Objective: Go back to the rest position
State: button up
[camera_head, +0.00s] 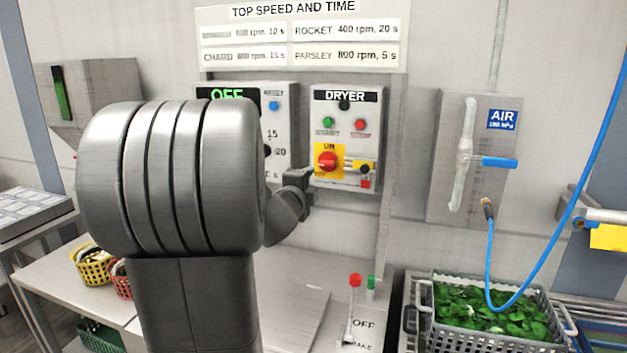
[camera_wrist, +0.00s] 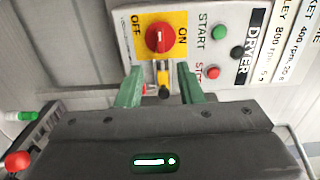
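My gripper (camera_wrist: 160,88) shows in the wrist view with its two green fingers apart and nothing between them. It faces the dryer control panel (camera_wrist: 222,15), close to a red rotary switch (camera_wrist: 158,38) on a yellow plate marked ON and OFF. A small yellow and black part lies beyond the gap between the fingers. In the head view my arm reaches toward the dryer panel (camera_head: 366,118), and the red switch (camera_head: 327,161) is visible beside the gripper end (camera_head: 301,181). I cannot tell whether a finger touches the panel.
A crate of green leaves (camera_head: 552,318) stands at the lower right, with a blue hose (camera_head: 543,262) above it. An air panel (camera_head: 440,170) is on the right wall. Red and green levers (camera_head: 355,282) rise below the panel. Yellow and red baskets (camera_head: 93,268) sit left.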

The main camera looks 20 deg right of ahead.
aim_at(323, 165)
jog(key=shift+s+a, duration=0.35)
jog(key=shift+s, duration=0.15)
jog(key=shift+w+d, duration=0.1)
jog(key=p+x, duration=0.3)
jog(key=x, duration=1)
jog(key=shift+w+d, duration=0.2)
jog(key=shift+w, duration=0.05)
jog(key=shift+s, duration=0.1)
